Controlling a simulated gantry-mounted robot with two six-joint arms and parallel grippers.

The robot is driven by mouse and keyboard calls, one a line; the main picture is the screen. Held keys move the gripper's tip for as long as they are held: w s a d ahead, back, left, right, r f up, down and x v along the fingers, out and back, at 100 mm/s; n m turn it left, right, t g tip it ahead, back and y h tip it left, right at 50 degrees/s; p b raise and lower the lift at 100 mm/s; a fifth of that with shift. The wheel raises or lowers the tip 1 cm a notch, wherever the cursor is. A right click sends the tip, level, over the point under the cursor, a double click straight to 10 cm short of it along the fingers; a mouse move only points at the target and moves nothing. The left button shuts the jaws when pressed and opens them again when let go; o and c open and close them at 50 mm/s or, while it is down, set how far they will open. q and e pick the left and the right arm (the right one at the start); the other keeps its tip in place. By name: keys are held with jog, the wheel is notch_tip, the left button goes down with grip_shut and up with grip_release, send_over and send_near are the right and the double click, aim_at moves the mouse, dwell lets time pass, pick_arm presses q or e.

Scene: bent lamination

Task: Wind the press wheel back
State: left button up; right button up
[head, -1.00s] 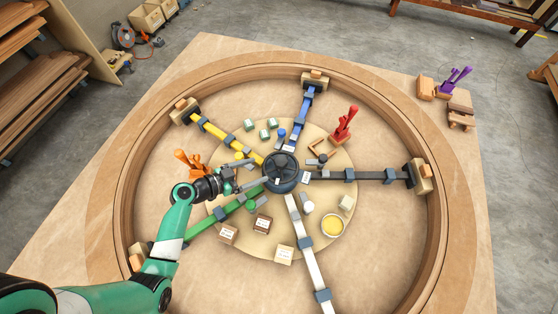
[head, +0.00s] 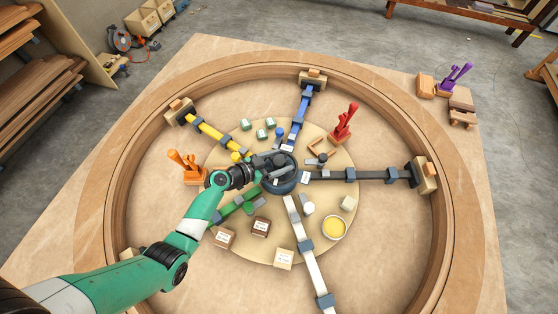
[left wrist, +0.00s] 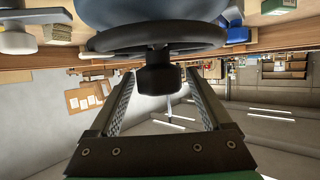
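The press wheel is a dark wheel on a blue-grey round hub (head: 284,187) at the centre of the ring; my left gripper (head: 281,164) covers much of it in the head view. In the left wrist view the dark wheel rim (left wrist: 205,36) spans the top, with a black knob (left wrist: 160,78) standing out from it. The left gripper's fingers (left wrist: 160,84) are apart, one on each side of the knob, with visible gaps between knob and fingers. My right gripper is in neither view.
Coloured clamp arms radiate from the hub: yellow (head: 212,132), blue (head: 300,117), black (head: 375,175), white (head: 308,250) and green (head: 235,207).

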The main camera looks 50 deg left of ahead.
pick_arm(q)
jog(key=c, duration=1.2)
